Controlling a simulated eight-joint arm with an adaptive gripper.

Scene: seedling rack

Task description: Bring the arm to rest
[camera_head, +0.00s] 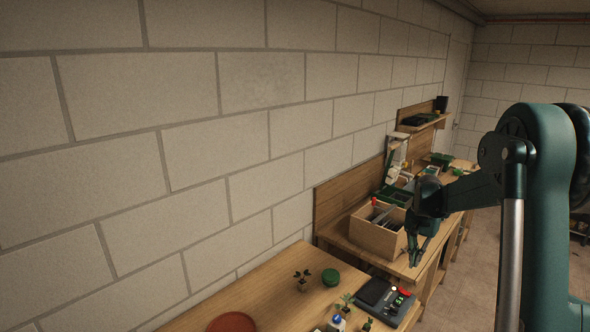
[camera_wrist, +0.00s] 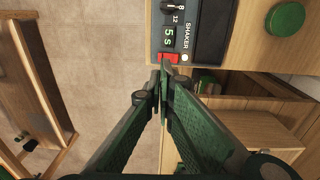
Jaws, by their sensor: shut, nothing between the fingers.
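My gripper (camera_head: 416,252) hangs at the end of my green arm, in front of the bench's edge, in the head view. In the wrist view its two green fingers meet at the tips (camera_wrist: 162,70), shut and empty. Beyond the tips in that view is a device marked SHAKER (camera_wrist: 205,35), with a display and a red button, on the wooden bench top. The gripper appears apart from it, though the fingertips overlap the red button's edge in the picture.
A wooden box (camera_head: 375,234) stands behind my gripper. Open floor (camera_head: 460,270) lies to the right of the bench.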

